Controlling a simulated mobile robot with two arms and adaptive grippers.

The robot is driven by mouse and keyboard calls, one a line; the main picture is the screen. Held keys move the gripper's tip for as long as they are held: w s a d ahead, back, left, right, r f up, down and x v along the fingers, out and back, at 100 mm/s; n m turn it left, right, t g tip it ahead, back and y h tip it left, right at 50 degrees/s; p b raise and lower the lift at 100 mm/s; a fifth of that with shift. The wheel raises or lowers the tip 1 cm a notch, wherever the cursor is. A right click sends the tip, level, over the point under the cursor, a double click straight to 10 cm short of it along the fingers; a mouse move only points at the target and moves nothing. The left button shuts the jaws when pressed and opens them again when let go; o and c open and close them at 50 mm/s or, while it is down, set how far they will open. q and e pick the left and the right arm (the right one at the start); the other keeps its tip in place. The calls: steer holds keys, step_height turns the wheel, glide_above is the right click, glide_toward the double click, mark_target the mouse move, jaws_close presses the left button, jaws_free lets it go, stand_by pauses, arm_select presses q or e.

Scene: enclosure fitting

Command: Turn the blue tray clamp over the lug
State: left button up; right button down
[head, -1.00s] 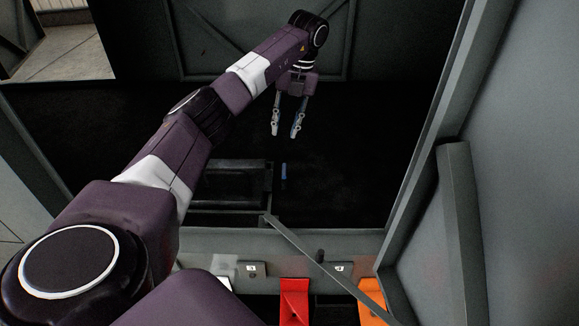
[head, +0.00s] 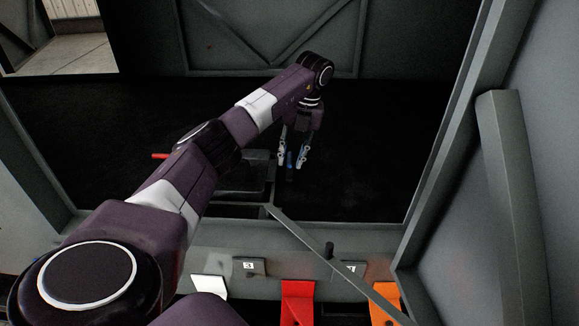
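The blue tray clamp (head: 290,160) is a small blue upright piece beside the right end of the dark tray (head: 238,190), inside the dark enclosure. My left gripper (head: 292,164) points down at the clamp, its two pale fingers apart with the blue piece showing between them. I cannot tell whether the fingers touch it. The lug cannot be made out in the dark. My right gripper is not in view.
A grey diagonal bar (head: 313,246) crosses the front edge of the enclosure. White (head: 209,287), red (head: 298,303) and orange (head: 386,299) pieces sit along the front. A red bar end (head: 160,156) shows left of my arm. A grey wall closes off the right side.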

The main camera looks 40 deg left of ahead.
arm_select(q)
steer(key=shift+s+a+f, duration=0.1)
steer(key=shift+a+f, duration=0.05)
steer(key=shift+f, duration=0.55)
steer(key=shift+s+a+f, duration=0.1)
steer(key=shift+f, duration=0.55)
jaws_close()
